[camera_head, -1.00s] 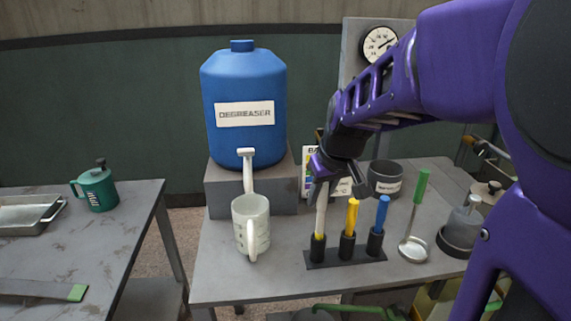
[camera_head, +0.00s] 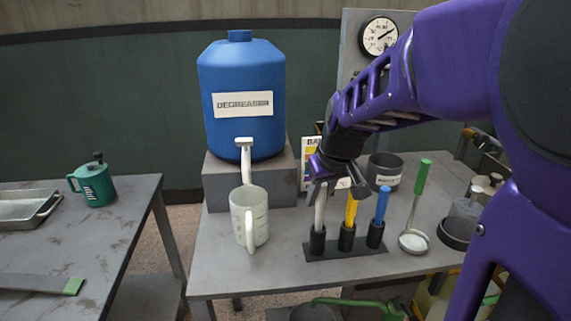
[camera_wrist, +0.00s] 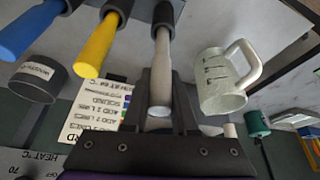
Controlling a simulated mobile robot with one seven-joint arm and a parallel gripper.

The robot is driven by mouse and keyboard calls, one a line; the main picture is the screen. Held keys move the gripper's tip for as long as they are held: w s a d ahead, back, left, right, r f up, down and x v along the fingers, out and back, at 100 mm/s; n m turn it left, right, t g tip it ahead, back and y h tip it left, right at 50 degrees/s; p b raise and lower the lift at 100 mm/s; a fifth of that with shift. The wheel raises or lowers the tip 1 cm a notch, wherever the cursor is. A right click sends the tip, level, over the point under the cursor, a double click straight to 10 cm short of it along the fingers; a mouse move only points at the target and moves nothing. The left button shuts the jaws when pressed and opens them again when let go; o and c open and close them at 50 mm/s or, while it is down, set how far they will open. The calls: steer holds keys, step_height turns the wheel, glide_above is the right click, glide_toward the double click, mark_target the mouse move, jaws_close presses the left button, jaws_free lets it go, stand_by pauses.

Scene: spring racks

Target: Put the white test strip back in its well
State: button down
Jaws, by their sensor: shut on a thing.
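The white test strip (camera_head: 320,208) stands nearly upright, with its lower end in the mouth of the left well (camera_head: 317,240) of the black rack (camera_head: 345,249). My gripper (camera_head: 327,182) is above the rack and shut on the strip's upper end. In the wrist view, the strip (camera_wrist: 162,60) runs from between my fingers (camera_wrist: 160,100) to the dark well (camera_wrist: 163,12). The well's wall hides the strip's lower tip, so its depth cannot be told. A yellow strip (camera_head: 351,208) and a blue strip (camera_head: 382,205) stand in the other two wells.
A white measuring jug (camera_head: 249,218) stands left of the rack, below the tap of the blue degreaser drum (camera_head: 241,85). A ladle with a green handle (camera_head: 422,176) lies to the right. A dark labelled pot (camera_head: 385,170) and a colour chart (camera_head: 308,160) are behind.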

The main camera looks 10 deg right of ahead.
mark_target(320, 215)
steer(key=shift+f+b, duration=0.7)
steer(key=shift+f, duration=0.5)
steer(key=c, duration=0.6)
jaws_free()
